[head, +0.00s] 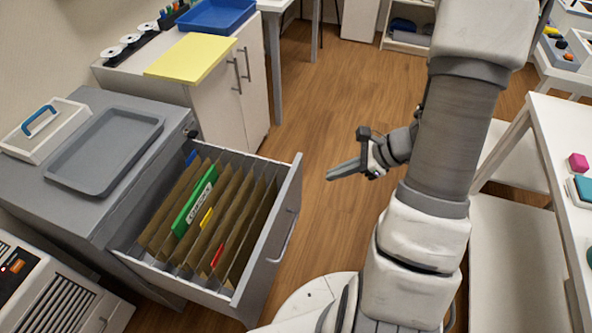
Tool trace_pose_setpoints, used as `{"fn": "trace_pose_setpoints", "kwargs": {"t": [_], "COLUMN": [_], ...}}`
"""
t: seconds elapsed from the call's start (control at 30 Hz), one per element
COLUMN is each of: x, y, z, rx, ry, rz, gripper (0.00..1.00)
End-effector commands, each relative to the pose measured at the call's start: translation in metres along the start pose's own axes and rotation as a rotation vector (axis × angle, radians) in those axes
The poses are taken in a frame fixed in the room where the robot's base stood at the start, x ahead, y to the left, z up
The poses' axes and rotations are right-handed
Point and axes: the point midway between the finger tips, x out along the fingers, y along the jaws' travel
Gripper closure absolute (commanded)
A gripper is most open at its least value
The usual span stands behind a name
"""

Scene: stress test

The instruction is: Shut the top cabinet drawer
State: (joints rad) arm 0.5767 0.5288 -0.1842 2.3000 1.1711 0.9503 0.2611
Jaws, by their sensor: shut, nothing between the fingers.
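The top drawer (267,238) of the grey cabinet (85,205) is pulled well out to the right. Its front panel carries a bar handle (283,239). Inside stand several brown file folders (164,217), one green folder (194,207) with a white label, and small coloured tabs. My gripper (332,174) is shut and empty. It points left, to the right of the drawer front and apart from it, with wood floor showing between. The lower part of the cabinet is mostly hidden by the open drawer.
A grey tray (105,150) and a white caddy with a blue handle (42,128) rest on the cabinet top. A white cupboard (215,105) stands behind. A white table (560,150) is at right. A vented white unit (55,295) is at lower left. Open floor (325,110) lies beyond my gripper.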

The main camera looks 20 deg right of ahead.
Motion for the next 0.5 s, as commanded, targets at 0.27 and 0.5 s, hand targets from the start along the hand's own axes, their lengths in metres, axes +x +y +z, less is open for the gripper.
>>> {"fn": "trace_pose_setpoints", "kwargs": {"t": [0.27,0.5], "x": [0.018,0.053], "y": [-0.004,-0.004], "z": [-0.037,-0.038], "rx": [0.157,0.157], "ry": [-0.014,-0.015], "rz": [-0.044,-0.041], "gripper": [1.00,1.00]}}
